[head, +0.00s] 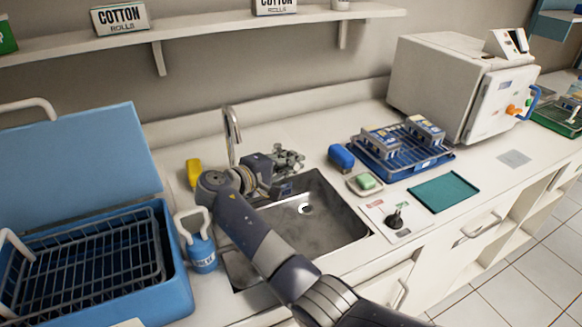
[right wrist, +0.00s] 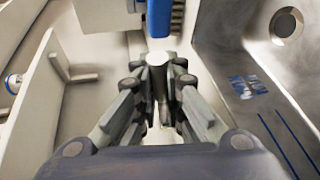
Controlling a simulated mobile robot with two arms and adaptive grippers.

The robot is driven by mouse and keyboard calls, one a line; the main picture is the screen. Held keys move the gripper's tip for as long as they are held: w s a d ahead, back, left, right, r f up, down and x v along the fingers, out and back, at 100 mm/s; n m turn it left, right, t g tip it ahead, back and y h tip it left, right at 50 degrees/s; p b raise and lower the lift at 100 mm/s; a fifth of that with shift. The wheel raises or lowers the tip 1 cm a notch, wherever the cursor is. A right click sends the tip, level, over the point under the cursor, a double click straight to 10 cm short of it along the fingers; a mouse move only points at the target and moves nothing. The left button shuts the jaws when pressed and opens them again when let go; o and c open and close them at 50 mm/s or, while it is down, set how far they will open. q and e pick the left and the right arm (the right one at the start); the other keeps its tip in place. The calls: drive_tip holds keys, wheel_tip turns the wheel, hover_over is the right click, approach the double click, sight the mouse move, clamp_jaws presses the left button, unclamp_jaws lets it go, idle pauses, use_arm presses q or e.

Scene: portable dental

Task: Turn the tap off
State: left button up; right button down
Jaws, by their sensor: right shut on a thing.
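The sink tap (head: 232,125) is a curved silver spout rising behind the left part of the metal sink (head: 335,205). My right gripper (head: 289,160) is at the sink's back edge, to the right of the spout. In the right wrist view my right gripper (right wrist: 158,82) has its fingers closed around a pale metal knob-like piece (right wrist: 157,58), which looks like the tap's handle. In the head view the fingers hide most of it. I cannot see any running water; my arm covers part of the sink. My left gripper is not in view.
A blue crate (head: 178,260) with a wire basket and a blue bottle (head: 202,252) stand left of the sink. A yellow item (head: 194,172) is behind my wrist. A blue case (head: 341,156), green soap (head: 366,181) and blue rack (head: 392,170) stand to the right.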

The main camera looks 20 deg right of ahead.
drive_tip(key=shift+f, duration=0.1)
drive_tip(key=c, duration=1.7)
unclamp_jaws()
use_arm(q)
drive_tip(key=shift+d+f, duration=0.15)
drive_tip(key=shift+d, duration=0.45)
use_arm(e)
drive_tip(key=shift+o, duration=0.2)
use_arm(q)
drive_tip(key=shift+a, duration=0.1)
